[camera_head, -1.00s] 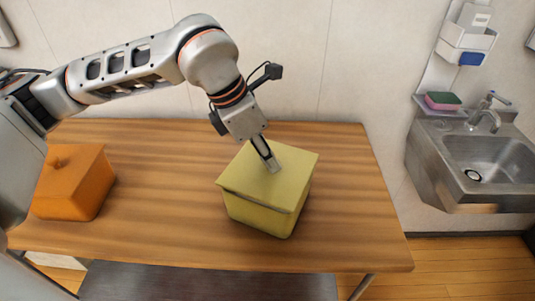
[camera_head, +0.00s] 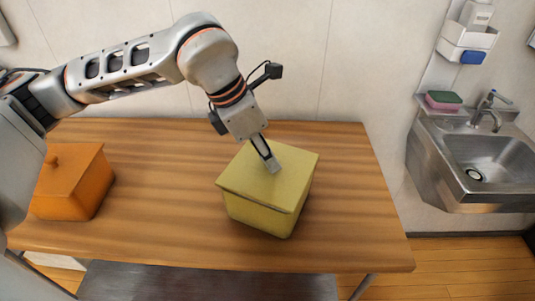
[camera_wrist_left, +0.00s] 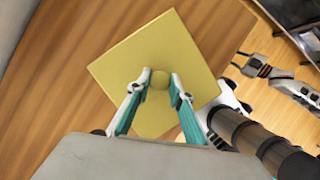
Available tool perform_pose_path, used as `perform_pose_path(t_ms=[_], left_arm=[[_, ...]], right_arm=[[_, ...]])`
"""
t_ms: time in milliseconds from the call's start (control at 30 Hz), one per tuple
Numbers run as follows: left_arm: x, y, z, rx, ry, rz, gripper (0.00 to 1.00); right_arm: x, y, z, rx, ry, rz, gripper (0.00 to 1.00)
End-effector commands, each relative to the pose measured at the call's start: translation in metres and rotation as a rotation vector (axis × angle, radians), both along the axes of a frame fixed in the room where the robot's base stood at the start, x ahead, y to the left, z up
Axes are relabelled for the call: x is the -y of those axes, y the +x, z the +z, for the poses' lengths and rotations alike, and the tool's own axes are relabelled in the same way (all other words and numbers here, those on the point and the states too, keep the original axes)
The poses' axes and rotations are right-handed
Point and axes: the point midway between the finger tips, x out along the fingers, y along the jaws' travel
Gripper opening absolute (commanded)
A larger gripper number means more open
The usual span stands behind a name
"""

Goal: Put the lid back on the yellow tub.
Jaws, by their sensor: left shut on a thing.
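The yellow tub (camera_head: 262,213) stands on the wooden table, right of its middle. Its flat square yellow lid (camera_head: 296,165) lies over the tub's top, roughly level and lined up with the walls. No clear gap shows between lid and tub on the sides I see. My left gripper (camera_head: 272,166) reaches down to the lid's middle. In the left wrist view, its fingers are shut on the round knob (camera_wrist_left: 158,78) of the lid.
An orange lidded box (camera_head: 70,188) stands at the table's left. The wooden table (camera_head: 165,190) is bare between it and the tub. A steel sink (camera_head: 490,160) with a sponge (camera_head: 443,98) beside it is at the right, apart from the table.

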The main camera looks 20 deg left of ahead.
Motion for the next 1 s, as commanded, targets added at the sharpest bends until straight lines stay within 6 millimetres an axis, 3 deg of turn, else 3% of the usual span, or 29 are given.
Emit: perform_pose_path(t_ms=[1000], left_arm=[[-0.0003,0.0,-0.0027,0.0,0.0,0.0,0.0]], right_arm=[[0.0,-0.0019,-0.0065,-0.005,0.0,0.0,0.21]])
